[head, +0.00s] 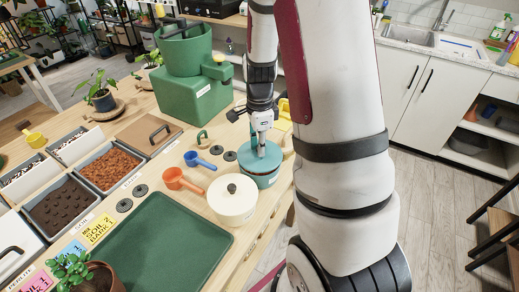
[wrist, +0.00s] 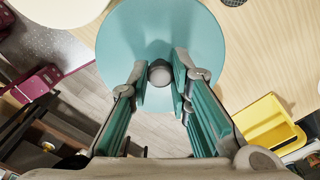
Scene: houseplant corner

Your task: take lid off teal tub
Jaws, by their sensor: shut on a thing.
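The teal tub (head: 264,182) stands near the right edge of the wooden counter. Its round teal lid (head: 248,163) is on top of it; I cannot tell whether a thin gap lies between them. In the wrist view the lid (wrist: 205,35) fills the upper middle and hides the tub. My gripper (head: 261,150) points down from above the lid. In the wrist view my gripper (wrist: 160,80) has its two fingers closed on the grey round knob (wrist: 160,72) at the lid's middle.
A cream lidded tub (head: 232,207) stands close beside the teal one, front left. Orange (head: 182,180) and blue (head: 200,160) scoops lie to the left. A green tray (head: 165,245) lies in front. A yellow container (wrist: 265,120) shows at right in the wrist view.

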